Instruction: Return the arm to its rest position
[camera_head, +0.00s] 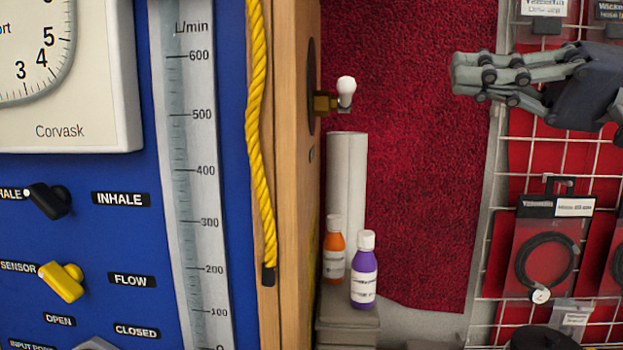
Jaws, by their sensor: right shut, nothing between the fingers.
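My right gripper (478,73) comes in from the right edge at the upper right. Its grey fingers point left and are closed together with nothing between them. It hangs in front of the wire rack and the red wall covering, apart from everything I can see. My left gripper is not in view.
A blue panel (110,240) at left carries a black lever (48,200), a yellow lever (62,281) and a flow gauge (185,140). A white-knobbed fitting (346,90) juts from the wooden edge (290,200). Orange (334,255) and purple (364,275) bottles stand below; a wire rack (500,215) is right.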

